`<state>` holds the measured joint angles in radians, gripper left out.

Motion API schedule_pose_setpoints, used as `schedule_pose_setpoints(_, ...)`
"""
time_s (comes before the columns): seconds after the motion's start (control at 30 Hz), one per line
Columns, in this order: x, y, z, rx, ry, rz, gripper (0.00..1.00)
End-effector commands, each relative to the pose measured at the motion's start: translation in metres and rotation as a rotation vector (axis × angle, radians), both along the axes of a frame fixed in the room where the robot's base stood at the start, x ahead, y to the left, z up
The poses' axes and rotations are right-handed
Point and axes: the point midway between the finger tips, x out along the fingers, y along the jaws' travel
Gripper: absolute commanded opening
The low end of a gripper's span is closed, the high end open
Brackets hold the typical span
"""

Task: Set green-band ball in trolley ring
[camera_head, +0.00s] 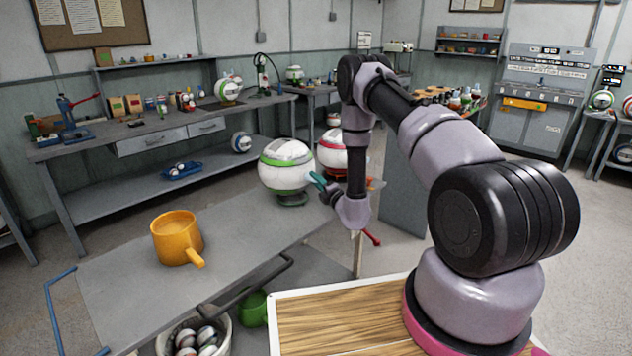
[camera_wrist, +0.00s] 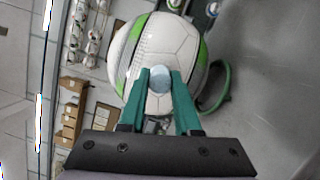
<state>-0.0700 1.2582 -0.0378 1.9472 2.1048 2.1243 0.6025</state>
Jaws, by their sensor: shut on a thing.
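The white ball with the green band (camera_head: 286,160) is at the far end of the grey trolley top (camera_head: 225,235), directly over a dark ring (camera_head: 292,199). I cannot tell whether it rests fully in the ring or sits slightly above it. My gripper (camera_head: 318,181) reaches in from the right, with teal fingers at the ball's side. In the wrist view, the ball (camera_wrist: 155,45) fills the top middle, and the fingers are closed on a pale blue knob (camera_wrist: 160,84) in front of it.
A yellow mug (camera_head: 177,238) stands on the near part of the trolley. A ball with a red band (camera_head: 333,146) is just behind the green-band ball. A bin of small balls (camera_head: 195,338) is below the trolley. A workbench (camera_head: 150,130) runs along the back wall.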

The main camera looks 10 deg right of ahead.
Motion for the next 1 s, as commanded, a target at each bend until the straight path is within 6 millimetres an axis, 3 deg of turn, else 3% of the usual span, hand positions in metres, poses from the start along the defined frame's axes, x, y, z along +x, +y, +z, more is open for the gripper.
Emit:
schedule_pose_setpoints(0.37, 0.001, -0.001, -0.008, 0.001, -0.002, -0.003, 0.00)
schedule_pose_setpoints(0.4, 0.000, 0.000, -0.008, -0.001, 0.000, -0.001, 0.43)
schedule_pose_setpoints(0.47, 0.000, 0.000, -0.008, -0.001, 0.000, -0.001, 0.61)
schedule_pose_setpoints(0.77, 0.000, 0.000, -0.008, -0.001, 0.000, 0.000, 0.61)
schedule_pose_setpoints(0.9, 0.000, 0.001, 0.002, -0.001, -0.001, 0.002, 0.61)
schedule_pose_setpoints(1.0, -0.015, -0.007, -0.002, 0.000, 0.005, -0.002, 0.61)
